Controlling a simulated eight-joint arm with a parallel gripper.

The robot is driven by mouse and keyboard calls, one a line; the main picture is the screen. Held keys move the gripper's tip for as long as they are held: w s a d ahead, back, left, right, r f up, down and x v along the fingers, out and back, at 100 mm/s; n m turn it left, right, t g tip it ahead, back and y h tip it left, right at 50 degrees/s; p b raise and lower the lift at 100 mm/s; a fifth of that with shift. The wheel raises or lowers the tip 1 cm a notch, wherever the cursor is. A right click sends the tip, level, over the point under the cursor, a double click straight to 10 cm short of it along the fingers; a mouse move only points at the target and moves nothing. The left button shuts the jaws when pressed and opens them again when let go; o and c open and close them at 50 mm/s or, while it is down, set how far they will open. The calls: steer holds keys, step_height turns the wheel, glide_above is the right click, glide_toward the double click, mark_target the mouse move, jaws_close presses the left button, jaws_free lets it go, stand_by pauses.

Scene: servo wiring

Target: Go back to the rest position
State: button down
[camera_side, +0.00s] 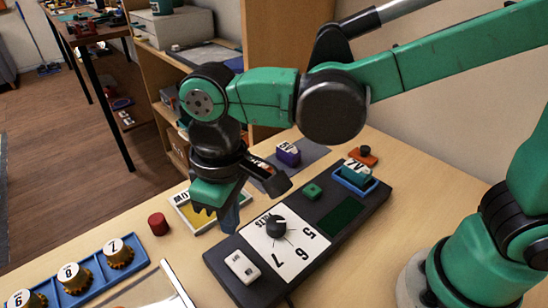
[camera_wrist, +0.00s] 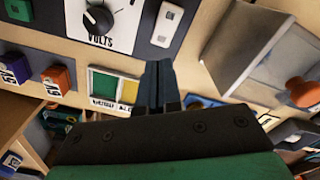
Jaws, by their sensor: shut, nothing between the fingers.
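My gripper (camera_side: 228,218) hangs from my green arm, fingers pointing down, in the side view. The dark panel (camera_side: 268,292) carries a white dial plate with a black knob (camera_side: 277,226), a white switch (camera_side: 242,266), a green button (camera_side: 313,190) and a dark green window. The knob (camera_wrist: 100,18) and the switch (camera_wrist: 167,24) also show in the wrist view.
A red cylinder (camera_side: 158,223) and a blue rack (camera_side: 72,297) of numbered pieces are at left. A blue tray (camera_side: 371,186) holds a teal block. A purple block (camera_side: 288,153) sits on a grey mat.

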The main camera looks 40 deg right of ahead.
steer(key=d+r+m+t, duration=0.2)
steer(key=d+m+t, duration=0.4)
steer(key=d, duration=1.3)
steer(key=shift+w+r+t, duration=0.25)
steer(key=shift+t, duration=0.35)
